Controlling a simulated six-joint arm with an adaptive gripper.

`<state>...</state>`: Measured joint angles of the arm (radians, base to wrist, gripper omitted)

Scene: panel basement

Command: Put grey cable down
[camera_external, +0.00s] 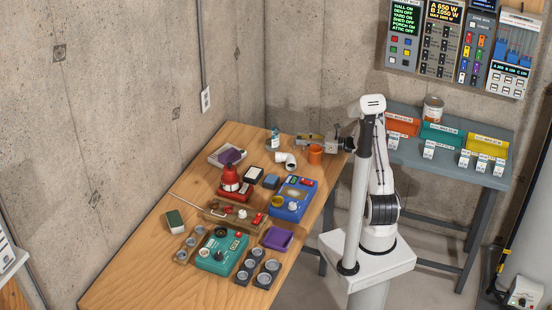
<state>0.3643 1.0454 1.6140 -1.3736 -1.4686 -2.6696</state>
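I cannot make out a grey cable in the external view; it is either hidden or too small to tell. My gripper (322,143) is at the far right part of the wooden table (140,275), pointing left, close to the orange cup (315,154). A small tan and grey shape (306,137) shows by its tip; I cannot tell whether it is held. The fingers are too small to tell open from shut.
A white elbow pipe (286,159), a small bottle (274,138), a red device (231,182), a blue device (292,199) and a teal device (220,251) crowd the table. Bare wood lies along its left side. A grey bench (410,149) with coloured bins stands behind my arm.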

